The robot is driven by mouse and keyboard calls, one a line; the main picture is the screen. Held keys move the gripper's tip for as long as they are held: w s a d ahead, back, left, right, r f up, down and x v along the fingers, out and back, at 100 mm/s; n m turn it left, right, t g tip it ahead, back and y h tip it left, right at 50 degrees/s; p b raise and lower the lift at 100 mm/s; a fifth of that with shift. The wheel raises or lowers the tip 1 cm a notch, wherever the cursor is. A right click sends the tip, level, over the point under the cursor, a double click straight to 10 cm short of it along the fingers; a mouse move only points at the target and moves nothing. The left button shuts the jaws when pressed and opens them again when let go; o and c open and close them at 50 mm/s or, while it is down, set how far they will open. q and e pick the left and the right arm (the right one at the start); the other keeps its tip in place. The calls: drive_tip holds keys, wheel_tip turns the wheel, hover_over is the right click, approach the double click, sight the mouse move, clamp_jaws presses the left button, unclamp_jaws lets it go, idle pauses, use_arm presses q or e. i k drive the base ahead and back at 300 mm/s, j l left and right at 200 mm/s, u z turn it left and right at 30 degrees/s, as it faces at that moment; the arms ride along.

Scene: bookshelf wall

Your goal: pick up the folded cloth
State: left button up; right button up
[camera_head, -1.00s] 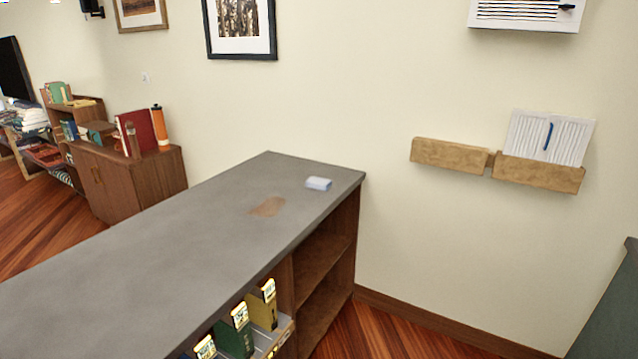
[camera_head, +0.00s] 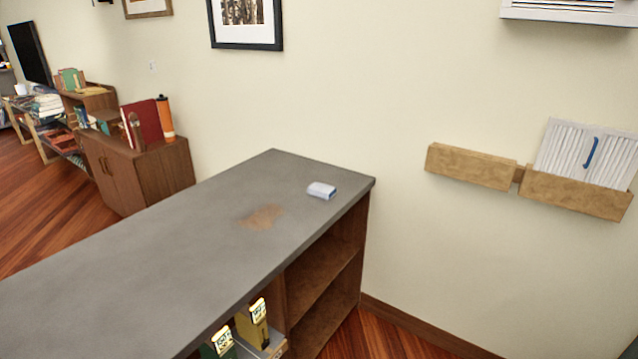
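A small pale blue-white folded item, which looks like the folded cloth (camera_head: 321,190), lies on the grey counter top (camera_head: 170,240) near its far right corner. It lies flat and apart from other things. Neither of my grippers shows in the head view.
A flat brown patch (camera_head: 262,216) marks the counter near the cloth. Open shelves below hold upright books (camera_head: 252,325). A cabinet (camera_head: 140,172) with a red book and orange bottle (camera_head: 165,118) stands at left. The counter is otherwise clear.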

sight(324, 190)
drive_tip(key=i+l+u, duration=0.3)
drive_tip(key=i+l, duration=0.55)
drive_tip(key=l, duration=0.15)
